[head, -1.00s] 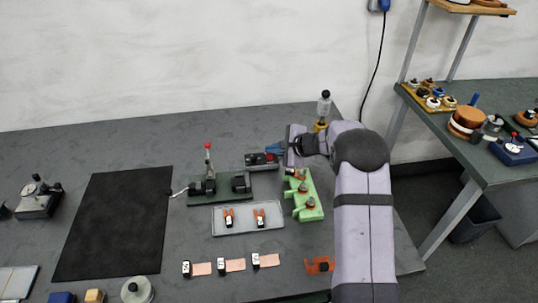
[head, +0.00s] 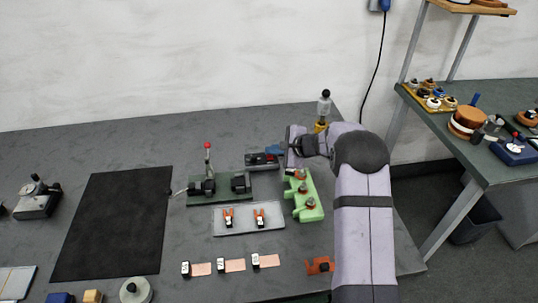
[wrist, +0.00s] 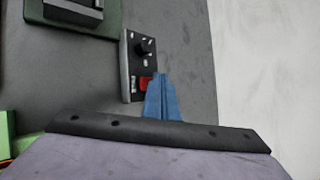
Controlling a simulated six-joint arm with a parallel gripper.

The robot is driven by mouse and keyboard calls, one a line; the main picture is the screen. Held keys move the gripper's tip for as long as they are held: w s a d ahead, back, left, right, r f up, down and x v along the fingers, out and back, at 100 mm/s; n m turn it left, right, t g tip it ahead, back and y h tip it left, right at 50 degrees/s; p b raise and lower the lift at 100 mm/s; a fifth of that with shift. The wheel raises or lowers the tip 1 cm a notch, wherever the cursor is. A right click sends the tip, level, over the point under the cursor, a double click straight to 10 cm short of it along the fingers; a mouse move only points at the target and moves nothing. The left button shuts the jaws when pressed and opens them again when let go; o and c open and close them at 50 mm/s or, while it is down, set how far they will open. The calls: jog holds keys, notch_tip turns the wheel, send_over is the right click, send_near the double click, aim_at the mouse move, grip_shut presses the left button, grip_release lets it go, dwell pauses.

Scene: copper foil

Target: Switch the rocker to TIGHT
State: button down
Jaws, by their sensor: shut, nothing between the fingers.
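The rocker (wrist: 146,83) is a small red switch on the face of a dark control box (wrist: 129,76), below a round black knob (wrist: 145,47). Small pale labels sit beside it, too small to read, so I cannot tell which way it is set. The box also shows in the head view (head: 258,163), at the back of the table. My gripper (wrist: 160,77) has blue fingers, shut and empty, with the tips right beside the rocker; I cannot tell whether they touch it. In the head view the blue fingers (head: 274,149) are just above the box's right end.
A green base with a red-knobbed lever (head: 208,147) stands left of the box. A light green fixture (head: 312,213) stands in front of my gripper. A grey tray (head: 244,229) holds two orange-and-black pieces. A yellow-based post (head: 323,107) stands behind my wrist.

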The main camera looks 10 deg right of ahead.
jog(key=shift+s+r, duration=0.15)
jog(key=shift+r, duration=0.55)
jog(key=shift+s+r+p, duration=0.2)
jog(key=shift+r+p, duration=0.6)
jog(key=shift+r, duration=0.45)
jog(key=shift+s+r+p, duration=0.2)
jog(key=shift+r+p, duration=0.55)
jog(key=shift+r, duration=0.5)
jog(key=s+a+n+g, duration=0.35)
jog(key=s+n, duration=0.25)
jog(key=s, duration=0.6)
jog(key=s+d+n+g+h, duration=0.1)
jog(key=s+n, duration=0.3)
jog(key=s, duration=0.6)
jog(key=s+d+f+n+g+h, duration=0.1)
jog(key=s+d+n+g+h, duration=0.1)
jog(key=s, duration=0.7)
jog(key=s+d+f+n+g+h, duration=0.1)
jog(key=s+d+n+g+h, duration=0.1)
jog(key=s+n, duration=0.4)
jog(key=s+h, duration=0.1)
jog(key=s, duration=0.3)
jog(key=shift+s+d+f, duration=0.2)
jog(key=shift+s+d, duration=0.1)
jog(key=shift+d, duration=0.1)
